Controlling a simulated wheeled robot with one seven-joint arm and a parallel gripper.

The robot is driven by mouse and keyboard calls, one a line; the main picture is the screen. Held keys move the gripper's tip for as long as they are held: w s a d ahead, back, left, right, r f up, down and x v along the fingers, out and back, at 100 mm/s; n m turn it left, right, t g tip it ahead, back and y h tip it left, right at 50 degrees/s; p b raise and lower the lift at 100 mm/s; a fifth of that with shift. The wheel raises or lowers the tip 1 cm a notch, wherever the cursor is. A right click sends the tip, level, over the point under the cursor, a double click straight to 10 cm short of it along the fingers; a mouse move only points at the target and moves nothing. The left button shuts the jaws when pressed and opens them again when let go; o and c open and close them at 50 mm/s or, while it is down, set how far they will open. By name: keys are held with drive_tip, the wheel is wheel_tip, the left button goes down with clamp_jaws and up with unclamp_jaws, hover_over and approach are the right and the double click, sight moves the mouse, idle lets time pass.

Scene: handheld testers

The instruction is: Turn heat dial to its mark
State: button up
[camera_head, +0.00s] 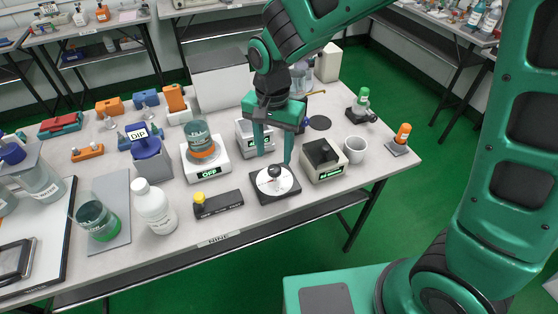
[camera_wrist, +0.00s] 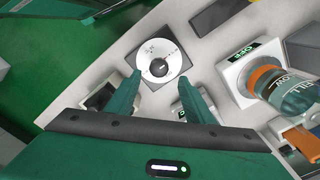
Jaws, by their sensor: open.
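The heat dial (camera_head: 274,181) is a white disc with a dark knob at its centre, set on a dark square base near the table's front edge. In the wrist view the dial (camera_wrist: 158,60) lies just beyond the fingertips, and small dark markings show on its face, too small to read. My gripper (camera_head: 273,160) points down above the dial's back edge, with its two fingers apart and nothing between them. In the wrist view my gripper (camera_wrist: 160,85) stands open, apart from the knob.
A black-topped beige box (camera_head: 323,160) and a white cup (camera_head: 355,149) stand right of the dial. A black block with a yellow knob (camera_head: 217,203) lies to its left. A hotplate marked OFF (camera_head: 207,165) bears a beaker behind that. The table's front edge is close.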

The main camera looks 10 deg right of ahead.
sight(274, 167)
drive_tip(key=shift+f, duration=2.55)
